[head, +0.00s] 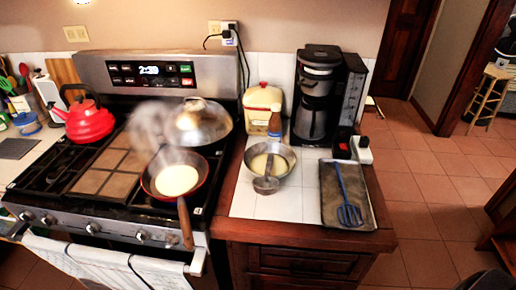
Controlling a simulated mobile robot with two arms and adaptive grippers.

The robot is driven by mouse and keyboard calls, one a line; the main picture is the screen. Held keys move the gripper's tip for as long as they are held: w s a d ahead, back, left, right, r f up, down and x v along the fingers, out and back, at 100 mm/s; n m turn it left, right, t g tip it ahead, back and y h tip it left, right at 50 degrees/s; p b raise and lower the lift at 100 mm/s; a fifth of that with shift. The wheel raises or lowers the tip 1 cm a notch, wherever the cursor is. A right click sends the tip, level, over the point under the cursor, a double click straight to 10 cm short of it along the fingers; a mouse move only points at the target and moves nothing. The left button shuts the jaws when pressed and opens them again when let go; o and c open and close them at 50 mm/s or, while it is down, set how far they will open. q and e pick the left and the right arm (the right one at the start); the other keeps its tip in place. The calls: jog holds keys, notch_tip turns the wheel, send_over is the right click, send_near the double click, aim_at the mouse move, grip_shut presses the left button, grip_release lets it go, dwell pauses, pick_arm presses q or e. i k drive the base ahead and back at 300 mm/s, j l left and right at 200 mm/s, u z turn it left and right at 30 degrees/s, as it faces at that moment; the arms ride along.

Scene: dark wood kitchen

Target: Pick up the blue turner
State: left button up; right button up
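The blue turner (348,203) lies on a dark, worn baking tray (329,206) at the right end of the white tiled counter. Its slotted head points toward the front edge of the counter and its thin handle runs back toward the coffee maker. Nothing covers it. Neither of my grippers shows in the head view.
Left of the tray stand a steel bowl (280,150) of batter and a ladle (266,184). A black coffee maker (318,95) stands behind. The stove (60,205) holds a steaming pan (158,193) with its handle jutting forward. Open tiled floor (425,210) lies right of the counter.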

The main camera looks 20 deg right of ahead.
aim_at(336, 164)
jog(key=z, duration=1.55)
jog(key=u, duration=1.45)
jog(key=z, duration=1.45)
jog(key=u, duration=0.55)
jog(key=i+l+u, duration=0.15)
jog(key=l+u, duration=0.35)
jog(key=l, duration=0.3)
jog(key=l+u, duration=0.5)
jog(key=l, duration=0.25)
